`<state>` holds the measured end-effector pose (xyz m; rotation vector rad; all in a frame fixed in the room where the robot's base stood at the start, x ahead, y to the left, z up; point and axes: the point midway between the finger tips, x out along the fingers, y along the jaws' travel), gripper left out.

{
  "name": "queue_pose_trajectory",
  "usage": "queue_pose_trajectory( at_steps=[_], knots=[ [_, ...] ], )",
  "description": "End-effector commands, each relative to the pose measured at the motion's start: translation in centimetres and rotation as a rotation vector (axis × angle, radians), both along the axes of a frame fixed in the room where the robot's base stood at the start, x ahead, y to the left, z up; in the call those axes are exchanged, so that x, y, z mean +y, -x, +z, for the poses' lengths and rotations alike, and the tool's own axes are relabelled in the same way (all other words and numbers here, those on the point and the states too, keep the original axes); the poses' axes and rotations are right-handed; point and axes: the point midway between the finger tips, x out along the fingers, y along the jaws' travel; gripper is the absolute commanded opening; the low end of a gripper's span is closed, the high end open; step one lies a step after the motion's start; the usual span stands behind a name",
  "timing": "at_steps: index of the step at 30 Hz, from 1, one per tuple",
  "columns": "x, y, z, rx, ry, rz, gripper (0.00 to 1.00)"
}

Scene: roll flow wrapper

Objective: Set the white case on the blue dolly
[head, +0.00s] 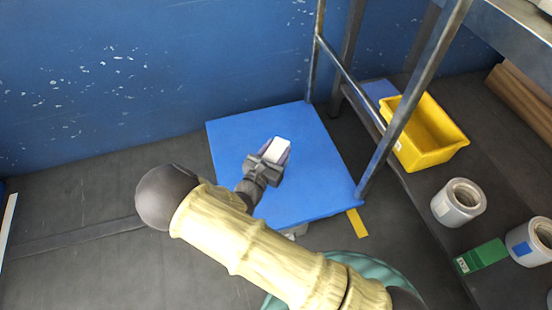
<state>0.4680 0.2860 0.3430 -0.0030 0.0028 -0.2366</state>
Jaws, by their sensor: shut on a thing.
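The blue dolly (315,142) is a flat square platform low on the floor by the blue wall. My gripper (270,163) is over its middle, seen from above, and is shut on the white case (281,149). The case is a small white block showing at the far end of the fingers. Its near part is hidden by the gripper. From this view I cannot tell whether the case touches the dolly's top or is held above it.
A metal frame post (410,90) stands at the dolly's right edge. Beyond it, a dark lower shelf holds a yellow bin (430,135), silver rolls (459,202) and a green box (481,257). The dolly's top around the gripper is clear.

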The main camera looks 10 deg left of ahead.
Motion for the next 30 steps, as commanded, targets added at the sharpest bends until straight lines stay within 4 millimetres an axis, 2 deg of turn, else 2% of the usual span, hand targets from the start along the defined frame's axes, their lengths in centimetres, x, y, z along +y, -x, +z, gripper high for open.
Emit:
queue_pose_trajectory(
  at_steps=[4, 9, 12, 25, 26, 28, 30],
  knots=[
    [0.0, 0.0, -0.6, -0.001, 0.0, 0.001, 0.13],
    [0.0, 0.0, -3.1, -0.001, 0.001, 0.001, 0.13],
    [0.1, 0.0, -3.8, -0.001, 0.0, 0.001, 0.13],
    [0.1, 0.0, -4.0, -0.001, 0.0, 0.001, 0.13],
    [0.1, 0.0, -4.0, 0.0, -0.001, 0.001, 0.51],
    [0.1, 0.0, -4.0, 0.0, 0.0, 0.001, 0.65],
    [0.1, 0.0, -4.0, 0.0, 0.0, 0.001, 0.67]
  ],
)
